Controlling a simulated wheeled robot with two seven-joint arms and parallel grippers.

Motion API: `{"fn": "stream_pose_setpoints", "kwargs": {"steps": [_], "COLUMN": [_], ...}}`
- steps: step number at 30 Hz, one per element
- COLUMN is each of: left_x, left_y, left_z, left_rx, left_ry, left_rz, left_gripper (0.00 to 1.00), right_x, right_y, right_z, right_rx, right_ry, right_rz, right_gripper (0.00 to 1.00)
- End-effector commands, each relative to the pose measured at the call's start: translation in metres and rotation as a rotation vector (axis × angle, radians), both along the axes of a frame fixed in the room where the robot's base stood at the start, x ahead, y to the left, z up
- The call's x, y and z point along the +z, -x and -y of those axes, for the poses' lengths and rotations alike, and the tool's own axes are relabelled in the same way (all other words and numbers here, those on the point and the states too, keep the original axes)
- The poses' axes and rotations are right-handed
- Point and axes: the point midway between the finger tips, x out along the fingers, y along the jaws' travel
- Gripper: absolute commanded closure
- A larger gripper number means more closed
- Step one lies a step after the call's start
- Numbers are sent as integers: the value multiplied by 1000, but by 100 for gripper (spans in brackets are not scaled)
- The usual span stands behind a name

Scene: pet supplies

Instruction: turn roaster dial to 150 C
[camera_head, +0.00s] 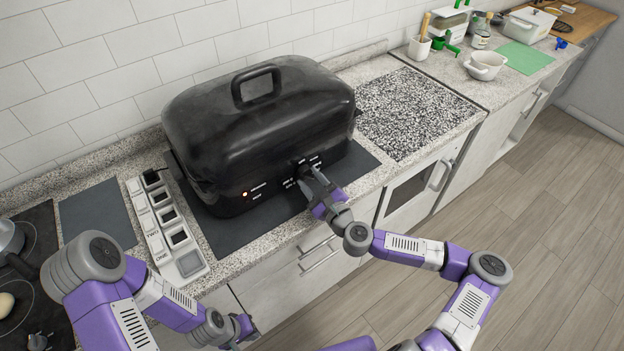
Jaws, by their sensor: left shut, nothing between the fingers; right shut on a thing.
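The black roaster (255,115), with its lid and loop handle, stands on a dark mat on the counter. Its dial (303,167) is on the front face toward the right, with white markings around it too small to read. My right gripper (310,176) is shut on the dial and hides most of it, so I cannot tell its setting. A small orange light (245,194) glows on the front left of the roaster. My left gripper (246,328) is shut and empty, low in front of the counter, away from the roaster.
A white strip of labelled compartments (188,264) lies left of the roaster. A dark stovetop (32,298) with a pan (8,240) is at far left. A speckled panel (415,112) is right of the roaster. A white bowl (485,66) and green mat (524,58) are farther right.

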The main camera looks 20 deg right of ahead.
Motion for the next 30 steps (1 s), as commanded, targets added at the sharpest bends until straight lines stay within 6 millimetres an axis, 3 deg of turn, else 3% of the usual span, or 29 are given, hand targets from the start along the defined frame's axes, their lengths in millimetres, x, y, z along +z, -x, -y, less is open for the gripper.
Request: {"fn": "stream_pose_setpoints", "kwargs": {"steps": [12,30], "left_x": [7,9], "left_y": [0,0], "left_z": [0,0], "left_rx": [0,0], "left_ry": [0,0], "left_rz": [0,0], "left_gripper": [100,100], "right_x": [1,1], "right_y": [0,0], "right_z": [-1,-1], "right_rx": [0,0], "right_ry": [-235,-287], "right_rz": [-82,-102], "right_gripper": [87,87]}}
